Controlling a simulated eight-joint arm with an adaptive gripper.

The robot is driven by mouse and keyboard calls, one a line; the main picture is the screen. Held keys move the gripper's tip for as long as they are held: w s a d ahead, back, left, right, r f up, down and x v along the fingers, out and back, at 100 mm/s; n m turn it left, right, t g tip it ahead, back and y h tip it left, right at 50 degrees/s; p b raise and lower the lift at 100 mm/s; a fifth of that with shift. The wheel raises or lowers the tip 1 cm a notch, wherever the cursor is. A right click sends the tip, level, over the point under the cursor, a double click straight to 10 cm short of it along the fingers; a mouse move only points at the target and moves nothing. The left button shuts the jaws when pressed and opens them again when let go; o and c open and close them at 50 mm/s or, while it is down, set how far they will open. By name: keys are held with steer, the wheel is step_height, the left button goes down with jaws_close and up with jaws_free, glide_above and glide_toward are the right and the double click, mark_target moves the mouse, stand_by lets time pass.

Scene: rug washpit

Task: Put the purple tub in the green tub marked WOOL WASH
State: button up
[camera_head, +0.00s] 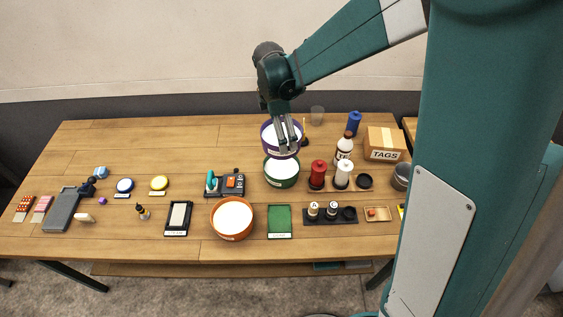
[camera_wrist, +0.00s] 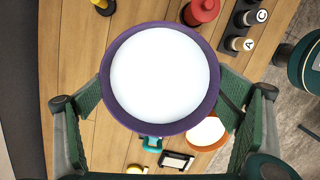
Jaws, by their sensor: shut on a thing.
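The purple tub (camera_head: 265,143) looks white inside. My gripper (camera_head: 285,150) is shut on it, and it hides the back edge of the green tub (camera_head: 283,184) in the head view. The green tub stands on the table, white inside, with a small pale label on its front too small to read. In the wrist view the purple tub (camera_wrist: 163,128) fills the middle, roughly level, between the two fingers of my gripper (camera_wrist: 166,115). The green tub is hidden behind it there. I cannot tell the exact height of the purple tub above the green one.
An orange bowl (camera_head: 232,234) stands in front, left of the green mat (camera_head: 279,222). Red and white bottles on a dark tray (camera_head: 340,187), a brown-topped bottle (camera_head: 344,147) and a TAGS box (camera_head: 384,143) crowd the right. Bare table lies at back left.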

steer(key=shift+f, duration=2.9)
steer(key=shift+f, duration=0.1)
step_height(320, 180, down, 4)
steer(key=shift+r, duration=0.1)
steer(key=shift+f+b, duration=0.45)
steer(key=shift+f, duration=0.2)
steer(key=o, duration=1.3)
steer(key=shift+r, duration=0.15)
